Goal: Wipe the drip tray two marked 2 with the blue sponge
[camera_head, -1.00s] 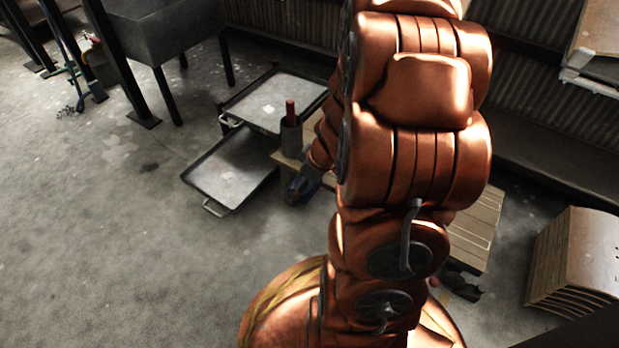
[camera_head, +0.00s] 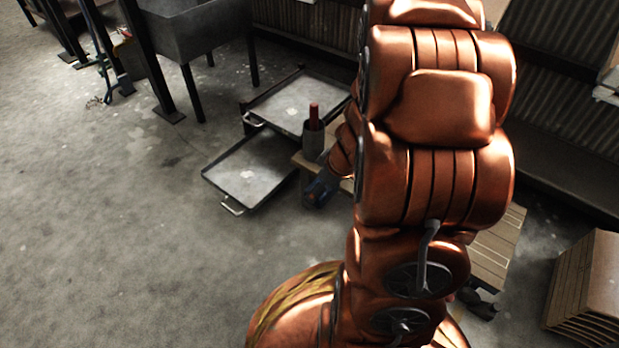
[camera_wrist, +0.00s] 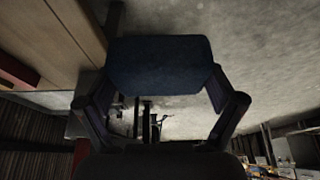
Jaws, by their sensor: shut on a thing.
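My gripper (camera_wrist: 162,95) is shut on the blue sponge (camera_wrist: 160,66), a dark blue block across its fingertips in the wrist view. In the head view, the gripper end (camera_head: 318,191) is small and dark with a bluish tint, just right of the lower drip tray (camera_head: 232,161) and apart from it. That tray is a shallow grey metal one with a front handle, low near the floor. A second similar tray (camera_head: 275,97) sits higher behind it. Each tray bears a small pale mark. I cannot read the numbers, so which is tray two is unclear.
A grey cup (camera_head: 313,142) with a red stick (camera_head: 314,115) stands on a wooden bench beside the trays. A metal sink (camera_head: 190,35) on legs stands behind. Stacked brown boards (camera_head: 588,288) lie at the right. The floor (camera_head: 130,250) left of the trays is clear.

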